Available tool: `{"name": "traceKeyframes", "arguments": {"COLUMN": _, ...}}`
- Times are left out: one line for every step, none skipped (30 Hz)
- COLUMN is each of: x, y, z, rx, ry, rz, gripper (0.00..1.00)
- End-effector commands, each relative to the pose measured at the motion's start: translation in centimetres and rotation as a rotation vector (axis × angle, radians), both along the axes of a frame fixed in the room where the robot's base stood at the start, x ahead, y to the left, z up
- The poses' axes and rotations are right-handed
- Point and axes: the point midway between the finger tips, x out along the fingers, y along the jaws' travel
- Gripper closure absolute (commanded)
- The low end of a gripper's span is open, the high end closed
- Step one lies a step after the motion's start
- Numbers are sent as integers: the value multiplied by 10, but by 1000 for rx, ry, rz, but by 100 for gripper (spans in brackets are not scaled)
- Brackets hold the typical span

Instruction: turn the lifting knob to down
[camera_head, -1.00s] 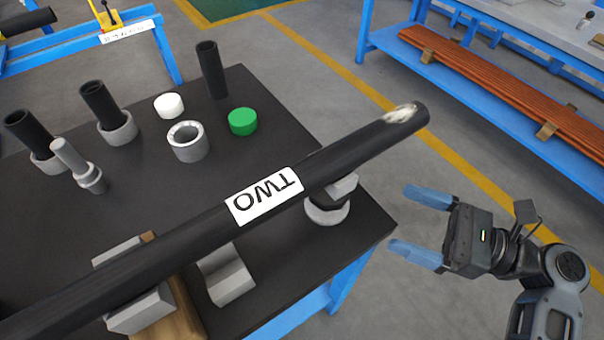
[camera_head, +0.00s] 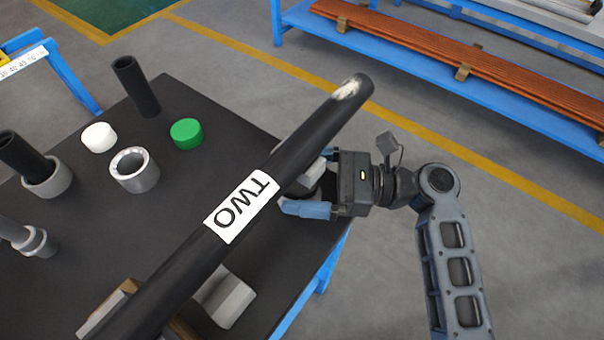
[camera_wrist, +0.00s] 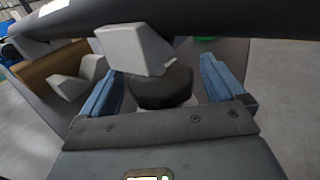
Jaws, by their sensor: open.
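The black lifting knob (camera_wrist: 165,88) sits under a grey V-shaped support block (camera_wrist: 135,48), below the black pipe (camera_wrist: 230,15). My gripper (camera_wrist: 162,75) is open, with one blue finger on each side of the knob in the wrist view. Gaps show between the fingers and the knob, so it is not gripped. In the head view my gripper (camera_head: 312,182) reaches in from the right under the pipe (camera_head: 310,135), which bears a white TWO label (camera_head: 241,206).
The dark table (camera_head: 200,175) carries a green cap (camera_head: 186,133), a white cap (camera_head: 99,137), a grey ring (camera_head: 134,170) and an upright black tube (camera_head: 136,86). A second grey support (camera_head: 228,302) stands under the pipe. Open floor lies to the right.

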Motion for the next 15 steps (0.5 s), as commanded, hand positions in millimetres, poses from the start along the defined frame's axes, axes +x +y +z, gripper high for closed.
{"name": "traceKeyframes", "arguments": {"x": 0, "y": 2, "z": 0, "rx": 0, "ry": 0, "rz": 0, "gripper": 4}}
{"name": "traceKeyframes", "arguments": {"x": 0, "y": 2, "z": 0, "rx": 0, "ry": 0, "rz": 0, "gripper": 4}}
{"name": "traceKeyframes", "arguments": {"x": 1, "y": 3, "z": 0, "rx": 0, "ry": 0, "rz": -1, "gripper": 4}}
{"name": "traceKeyframes", "arguments": {"x": 1, "y": 3, "z": 0, "rx": 0, "ry": 0, "rz": -1, "gripper": 4}}
{"name": "traceKeyframes", "arguments": {"x": 1, "y": 3, "z": 0, "rx": 0, "ry": 0, "rz": -1, "gripper": 4}}
{"name": "traceKeyframes", "arguments": {"x": 1, "y": 3, "z": 0, "rx": 0, "ry": 0, "rz": -1, "gripper": 4}}
{"name": "traceKeyframes", "arguments": {"x": 1, "y": 3, "z": 0, "rx": 0, "ry": 0, "rz": -1, "gripper": 4}}
{"name": "traceKeyframes", "arguments": {"x": 1, "y": 3, "z": 0, "rx": 0, "ry": 0, "rz": -1, "gripper": 4}}
{"name": "traceKeyframes", "arguments": {"x": 1, "y": 3, "z": 0, "rx": 0, "ry": 0, "rz": -1, "gripper": 5}}
{"name": "traceKeyframes", "arguments": {"x": 1, "y": 3, "z": 0, "rx": 0, "ry": 0, "rz": -1, "gripper": 8}}
{"name": "traceKeyframes", "arguments": {"x": 1, "y": 3, "z": 0, "rx": 0, "ry": 0, "rz": -1, "gripper": 11}}
{"name": "traceKeyframes", "arguments": {"x": 1, "y": 3, "z": 0, "rx": 0, "ry": 0, "rz": -1, "gripper": 15}}
{"name": "traceKeyframes", "arguments": {"x": 1, "y": 3, "z": 0, "rx": 0, "ry": 0, "rz": -1, "gripper": 17}}
{"name": "traceKeyframes", "arguments": {"x": 1, "y": 2, "z": 0, "rx": 0, "ry": 0, "rz": -1, "gripper": 20}}
{"name": "traceKeyframes", "arguments": {"x": 1, "y": 2, "z": 0, "rx": 0, "ry": 0, "rz": -1, "gripper": 24}}
